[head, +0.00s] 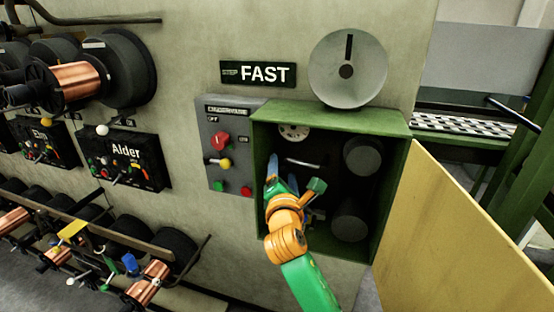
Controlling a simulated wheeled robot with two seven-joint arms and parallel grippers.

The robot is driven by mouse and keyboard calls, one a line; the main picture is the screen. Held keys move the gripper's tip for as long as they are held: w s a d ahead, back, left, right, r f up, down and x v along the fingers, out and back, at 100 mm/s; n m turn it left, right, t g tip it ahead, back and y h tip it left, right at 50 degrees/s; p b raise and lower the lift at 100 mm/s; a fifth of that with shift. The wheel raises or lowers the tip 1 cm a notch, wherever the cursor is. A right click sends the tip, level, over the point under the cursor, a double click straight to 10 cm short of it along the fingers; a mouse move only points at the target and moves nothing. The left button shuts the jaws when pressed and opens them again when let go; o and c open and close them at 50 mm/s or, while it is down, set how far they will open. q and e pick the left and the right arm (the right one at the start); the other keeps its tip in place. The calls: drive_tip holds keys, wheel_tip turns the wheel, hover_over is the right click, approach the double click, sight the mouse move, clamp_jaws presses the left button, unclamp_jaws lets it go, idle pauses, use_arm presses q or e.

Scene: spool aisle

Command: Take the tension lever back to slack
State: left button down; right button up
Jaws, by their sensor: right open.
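A pale metal bar (303,163), which looks like a lever, lies nearly level inside the open green box (330,112). I cannot tell for sure that it is the tension lever, and no slack mark is readable. My right gripper (293,180) reaches into the box from below, with its fingers spread and nothing visibly held. Its tips are just below and left of the bar, and I see no clear contact. The gripper hides part of the box's lower inside. My left gripper is not in view.
A pale dial disc (293,132) and dark rollers (362,156) sit in the box. A yellow door (455,220) stands open at its right. A grey panel (208,127) with knobs is at its left. A FAST sign (258,74) and grey wheel (347,90) are above.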

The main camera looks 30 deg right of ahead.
drive_tip(key=x, duration=0.3)
drive_tip(key=shift+w+a+r, duration=0.1)
drive_tip(key=shift+w, duration=0.2)
drive_tip(key=shift+w+d, duration=0.25)
drive_tip(key=shift+w, duration=0.05)
clamp_jaws()
idle(0.9)
